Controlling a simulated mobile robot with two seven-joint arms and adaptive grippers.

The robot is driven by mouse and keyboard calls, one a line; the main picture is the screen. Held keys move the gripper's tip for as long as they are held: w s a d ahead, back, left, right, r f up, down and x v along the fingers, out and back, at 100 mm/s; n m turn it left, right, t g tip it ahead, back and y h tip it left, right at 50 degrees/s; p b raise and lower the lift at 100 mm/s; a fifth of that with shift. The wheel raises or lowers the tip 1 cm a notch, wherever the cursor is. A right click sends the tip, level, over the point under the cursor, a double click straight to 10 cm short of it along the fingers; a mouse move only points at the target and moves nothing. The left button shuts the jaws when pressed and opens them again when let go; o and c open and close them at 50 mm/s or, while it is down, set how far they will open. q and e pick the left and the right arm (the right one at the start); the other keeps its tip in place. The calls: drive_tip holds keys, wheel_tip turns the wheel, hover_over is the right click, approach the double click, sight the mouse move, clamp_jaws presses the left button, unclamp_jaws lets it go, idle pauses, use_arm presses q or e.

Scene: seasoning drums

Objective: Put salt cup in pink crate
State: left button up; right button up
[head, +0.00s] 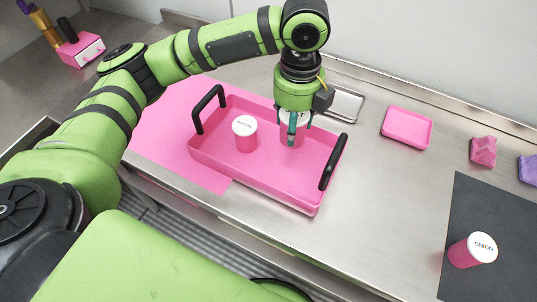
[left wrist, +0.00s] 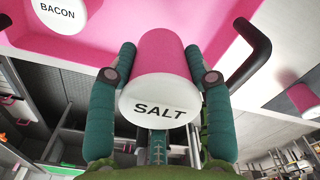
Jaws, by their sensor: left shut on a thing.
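The pink crate (head: 262,184) is a shallow pink tray with two black handles, standing on a pink mat and the metal counter. My left gripper (head: 292,135) reaches down from above over the right half of the crate, shut on the salt cup (head: 290,138). In the left wrist view the salt cup (left wrist: 162,72) is pink with a white lid reading SALT, held between the two teal fingers (left wrist: 160,82). I cannot tell whether its base touches the crate floor. A pink bacon cup (head: 245,141) stands upright in the crate to the left. My right gripper is not visible.
A pink onion cup (head: 466,254) lies tilted or stands on a dark mat (head: 497,220) at right. A small pink tray (head: 407,128), a metal tray (head: 347,104), and pink (head: 483,151) and purple (head: 529,169) items sit towards the back.

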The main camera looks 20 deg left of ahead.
use_arm(q)
drive_tip(key=shift+d+f, duration=0.1)
drive_tip(key=shift+f, duration=0.35)
drive_tip(key=shift+m, duration=0.3)
wheel_tip(320, 180, down, 5)
drive_tip(key=shift+f+p, duration=0.1)
drive_tip(key=shift+p, duration=0.25)
drive_tip(key=shift+f, duration=2)
drive_tip(key=o, duration=1.2)
drive_tip(key=shift+f, duration=0.1)
wheel_tip(320, 180, up, 12)
drive_tip(key=shift+r+b, duration=0.15)
drive_tip(key=shift+b, duration=0.35)
